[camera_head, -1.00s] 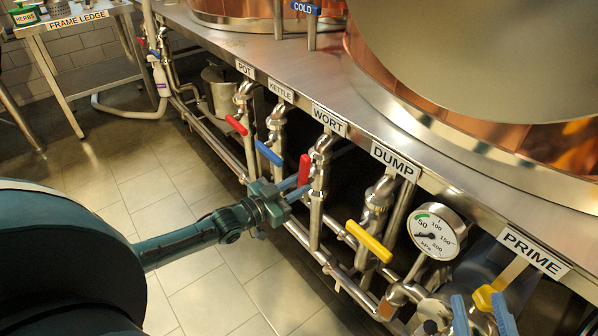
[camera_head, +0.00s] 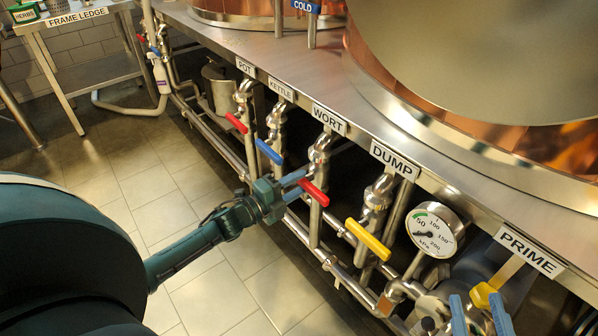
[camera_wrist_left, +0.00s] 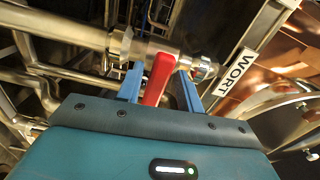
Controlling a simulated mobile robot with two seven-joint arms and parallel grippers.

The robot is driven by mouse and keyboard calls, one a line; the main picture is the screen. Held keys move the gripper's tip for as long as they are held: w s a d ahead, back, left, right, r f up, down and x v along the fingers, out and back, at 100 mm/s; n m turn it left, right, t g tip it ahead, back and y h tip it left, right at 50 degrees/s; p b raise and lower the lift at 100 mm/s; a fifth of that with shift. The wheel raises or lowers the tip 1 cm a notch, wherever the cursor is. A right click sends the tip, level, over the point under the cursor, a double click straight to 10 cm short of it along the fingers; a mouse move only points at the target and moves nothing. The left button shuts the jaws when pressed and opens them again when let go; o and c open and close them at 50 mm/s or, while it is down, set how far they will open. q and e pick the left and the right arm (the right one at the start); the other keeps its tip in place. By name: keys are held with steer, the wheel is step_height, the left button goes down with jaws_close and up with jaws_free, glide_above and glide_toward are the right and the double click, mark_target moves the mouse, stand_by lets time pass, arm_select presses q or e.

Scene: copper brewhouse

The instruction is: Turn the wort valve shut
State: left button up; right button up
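The wort valve sits under the WORT label (camera_head: 329,119). Its red handle (camera_head: 314,194) lies slanted across the steel pipe, much like the neighbouring handles. My left gripper (camera_head: 299,185) is at this handle, with one blue finger on each side. In the left wrist view the red handle (camera_wrist_left: 158,78) stands between the blue fingers, tilted against them, with a gap showing beside the right finger. My right gripper (camera_head: 481,315) shows at the bottom right, its blue fingers apart, near the PRIME valve.
The red POT handle (camera_head: 236,123) and blue KETTLE handle (camera_head: 269,152) are to the left. The yellow DUMP handle (camera_head: 368,240) and a pressure gauge (camera_head: 435,232) are to the right. The steel ledge (camera_head: 300,65) runs above the valves. Tiled floor is open in front.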

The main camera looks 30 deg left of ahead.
arm_select(q)
steer(key=shift+s, duration=0.1)
steer(key=p+v, duration=0.2)
steer(key=v, duration=0.3)
steer(key=shift+s+a, duration=0.2)
steer(key=shift+s, duration=0.15)
